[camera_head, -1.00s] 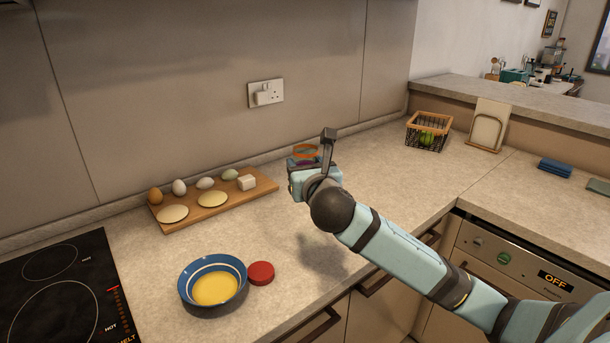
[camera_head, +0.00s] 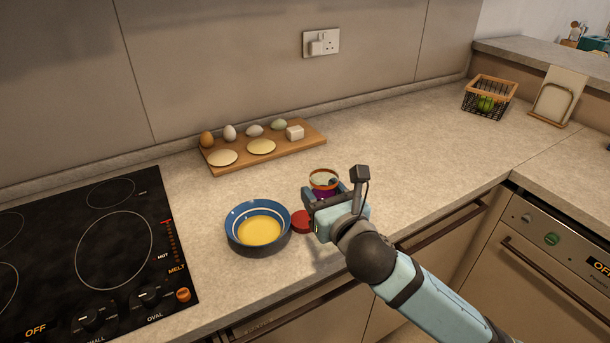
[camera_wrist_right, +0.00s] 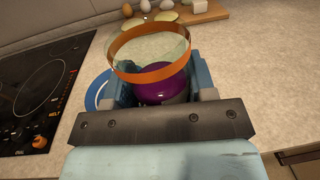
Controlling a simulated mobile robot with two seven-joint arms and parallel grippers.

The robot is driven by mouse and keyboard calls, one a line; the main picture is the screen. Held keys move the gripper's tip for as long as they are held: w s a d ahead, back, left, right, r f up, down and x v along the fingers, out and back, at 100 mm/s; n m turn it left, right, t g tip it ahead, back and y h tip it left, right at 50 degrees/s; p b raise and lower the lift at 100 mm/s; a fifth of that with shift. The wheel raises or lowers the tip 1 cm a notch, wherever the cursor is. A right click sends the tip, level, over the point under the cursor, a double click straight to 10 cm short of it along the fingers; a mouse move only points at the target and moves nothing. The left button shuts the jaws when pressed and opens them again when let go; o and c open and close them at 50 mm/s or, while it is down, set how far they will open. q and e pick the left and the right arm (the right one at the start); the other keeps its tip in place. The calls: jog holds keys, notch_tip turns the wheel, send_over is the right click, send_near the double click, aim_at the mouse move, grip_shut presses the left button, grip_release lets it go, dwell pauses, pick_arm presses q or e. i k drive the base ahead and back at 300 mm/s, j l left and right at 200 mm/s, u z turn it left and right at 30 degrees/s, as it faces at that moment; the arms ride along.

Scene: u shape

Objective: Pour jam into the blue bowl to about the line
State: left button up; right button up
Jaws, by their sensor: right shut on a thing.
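The blue bowl (camera_head: 232,232) stands on the counter beside the hob, with yellow content and a pale line around its inner wall. My right gripper (camera_head: 325,196) is shut on the jam jar (camera_head: 324,180), an open jar with an orange rim and purple jam low inside. The jar looks upright, to the right of the bowl and apart from it. In the right wrist view the jar (camera_wrist_right: 165,85) sits between the fingers, and the bowl (camera_wrist_right: 98,92) shows partly behind it. A red lid (camera_head: 301,221) lies on the counter between bowl and gripper. My left gripper is not in view.
A wooden board (camera_head: 312,137) with several eggs, two pale discs and a white block lies behind the bowl. The black hob (camera_head: 75,265) is at the left. A wire basket (camera_head: 489,98) and a rack (camera_head: 556,97) stand far right. The counter's middle is clear.

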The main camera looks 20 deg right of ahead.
aim_at(258, 224)
jog(key=l+u, duration=0.15)
jog(key=u, duration=0.4)
jog(key=k+l+u, duration=0.1)
jog(key=l+u, duration=0.45)
jog(key=l, duration=0.2)
jog(key=k+l+u, duration=0.1)
jog(key=l, duration=0.2)
jog(key=k+l, duration=0.15)
jog(key=l, duration=0.2)
jog(key=k+l, duration=0.1)
jog(key=l, duration=0.2)
jog(key=k+l+u, duration=0.1)
jog(key=l, duration=0.25)
jog(key=i+j, duration=0.35)
